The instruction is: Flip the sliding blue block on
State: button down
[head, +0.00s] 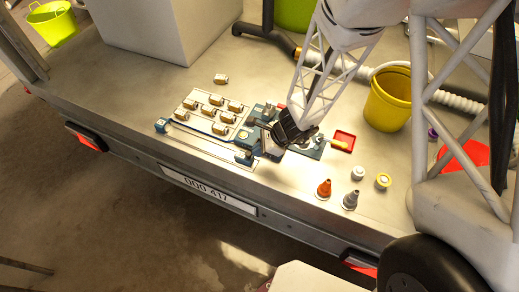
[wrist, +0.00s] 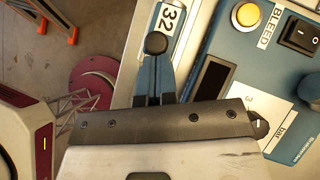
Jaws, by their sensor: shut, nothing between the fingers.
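In the head view a long rail runs along the front of the trailer bed. A small blue block (head: 161,125) is at its left end and another blue block (head: 243,157) is at its right end, beside my gripper (head: 272,152). I cannot tell which one slides. In the wrist view my gripper (wrist: 155,80) is shut, its narrow fingers together over the edge of the fixture. A black round knob (wrist: 156,43) shows at the fingertips, by a white label reading 32. Whether they touch is unclear. The hand hides what lies under it.
A blue panel (wrist: 260,70) with a yellow BLEED button (wrist: 245,14) and a black rocker switch (wrist: 299,36) is close on the right. Several tan blocks (head: 215,100) stand behind the rail.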

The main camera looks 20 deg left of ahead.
jog(key=shift+a, duration=0.15)
jog(key=a, duration=2.3)
jog(key=shift+a, duration=0.1)
jog(key=shift+w+d+r, duration=0.15)
jog(key=shift+w+d, duration=0.25)
jog(key=shift+d, duration=0.3)
jog(key=d, duration=0.1)
jog(key=w+d+r, duration=0.1)
jog(key=shift+w+d, duration=0.2)
jog(key=shift+d, duration=0.15)
jog(key=v, duration=0.9)
jog(key=shift+r, duration=0.15)
